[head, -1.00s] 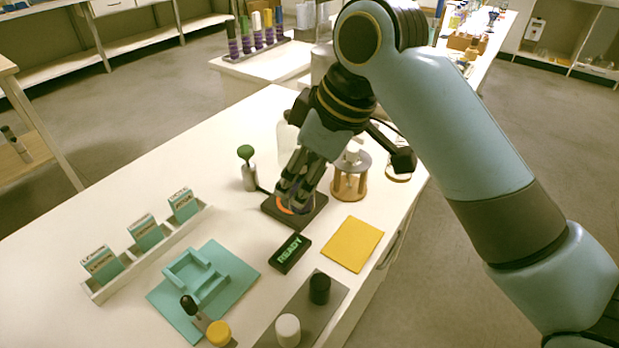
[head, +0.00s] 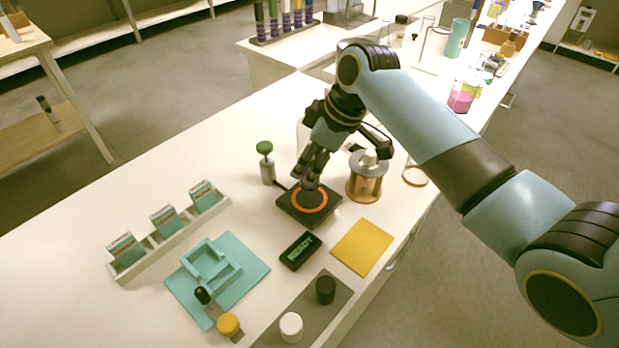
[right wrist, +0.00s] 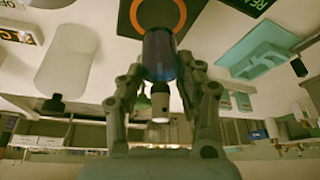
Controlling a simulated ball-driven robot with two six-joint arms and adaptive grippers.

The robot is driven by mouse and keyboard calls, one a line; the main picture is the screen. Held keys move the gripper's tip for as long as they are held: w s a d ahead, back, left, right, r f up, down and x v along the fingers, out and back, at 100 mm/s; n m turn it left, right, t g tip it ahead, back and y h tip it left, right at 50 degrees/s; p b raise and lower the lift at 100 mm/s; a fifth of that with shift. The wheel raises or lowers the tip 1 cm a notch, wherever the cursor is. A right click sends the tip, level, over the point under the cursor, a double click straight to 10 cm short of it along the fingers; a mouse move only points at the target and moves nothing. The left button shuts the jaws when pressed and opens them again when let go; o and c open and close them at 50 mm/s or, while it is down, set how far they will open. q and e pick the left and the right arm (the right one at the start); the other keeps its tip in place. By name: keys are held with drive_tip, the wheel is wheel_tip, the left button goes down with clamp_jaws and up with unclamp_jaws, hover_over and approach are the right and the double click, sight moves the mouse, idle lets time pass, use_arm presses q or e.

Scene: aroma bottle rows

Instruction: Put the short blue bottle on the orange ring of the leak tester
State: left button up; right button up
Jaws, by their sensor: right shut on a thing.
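The short blue bottle (right wrist: 160,55) is between the fingers of my right gripper in the right wrist view, where the picture appears upside down. My right gripper (head: 310,178) is shut on it, over the back part of the leak tester (head: 291,207). The orange ring (head: 310,208) lies on the tester's dark square plate, and it also shows beyond the bottle's base in the right wrist view (right wrist: 184,12). In the head view the fingers largely hide the bottle. I cannot tell whether its base touches the plate. My left gripper is out of view.
A green-topped bottle (head: 267,165) stands left of the tester, and a wooden stand (head: 364,187) stands right of it. A READY display (head: 300,251), a yellow mat (head: 361,247) and a teal tray (head: 236,288) lie in front. The table's right edge is near the mat.

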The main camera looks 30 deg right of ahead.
drive_tip(key=shift+w+f, duration=0.1)
drive_tip(key=shift+f, duration=1.95)
drive_tip(key=shift+f, duration=0.1)
drive_tip(key=o, duration=1.2)
drive_tip(key=p+v, duration=0.1)
drive_tip(key=v, duration=1.1)
